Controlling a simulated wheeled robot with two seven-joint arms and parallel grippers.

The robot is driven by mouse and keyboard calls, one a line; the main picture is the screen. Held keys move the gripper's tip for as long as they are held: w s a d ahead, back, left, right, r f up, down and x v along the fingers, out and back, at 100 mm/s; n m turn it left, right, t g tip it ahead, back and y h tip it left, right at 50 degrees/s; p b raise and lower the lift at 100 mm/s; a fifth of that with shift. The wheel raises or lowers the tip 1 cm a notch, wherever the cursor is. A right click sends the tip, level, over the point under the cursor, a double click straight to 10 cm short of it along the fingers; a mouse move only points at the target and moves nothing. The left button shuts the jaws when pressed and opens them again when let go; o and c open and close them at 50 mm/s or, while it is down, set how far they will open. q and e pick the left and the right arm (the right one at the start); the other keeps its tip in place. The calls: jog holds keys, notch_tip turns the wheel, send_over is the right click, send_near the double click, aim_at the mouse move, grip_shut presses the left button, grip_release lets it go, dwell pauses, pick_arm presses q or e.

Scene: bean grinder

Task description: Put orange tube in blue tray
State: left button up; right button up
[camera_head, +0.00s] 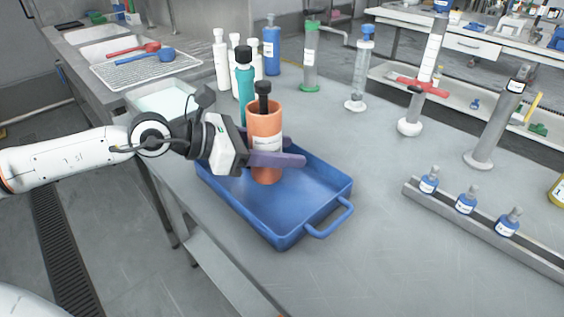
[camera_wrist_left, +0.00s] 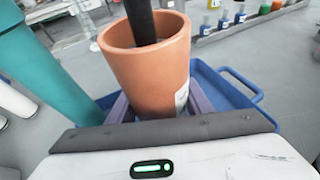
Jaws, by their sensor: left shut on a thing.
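The orange tube (camera_head: 265,121) is upright, with a white label and a black rod standing out of its top. My left gripper (camera_head: 277,160) is shut on the tube's lower part, one finger on either side. The tube is over the left back part of the blue tray (camera_head: 318,212); I cannot tell whether its base touches the tray floor. In the left wrist view the tube (camera_wrist_left: 150,70) fills the middle, between the purple fingers, with the blue tray (camera_wrist_left: 240,90) behind it. My right gripper is not in view.
A teal bottle (camera_head: 244,88) stands close behind the tube, with white bottles (camera_head: 221,62) and a blue bottle (camera_head: 271,48) farther back. Cylinders stand at the back right. A rack with small blue bottles (camera_head: 466,201) lies at right. The table between tray and rack is clear.

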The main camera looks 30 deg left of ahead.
pick_arm(q)
notch_tip(320, 180, down, 3)
jog(key=shift+r, duration=0.1)
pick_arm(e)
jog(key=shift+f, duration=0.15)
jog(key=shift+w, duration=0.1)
pick_arm(q)
jog(key=shift+f+b, duration=0.2)
jog(key=shift+b, duration=0.1)
jog(key=o, duration=1.1)
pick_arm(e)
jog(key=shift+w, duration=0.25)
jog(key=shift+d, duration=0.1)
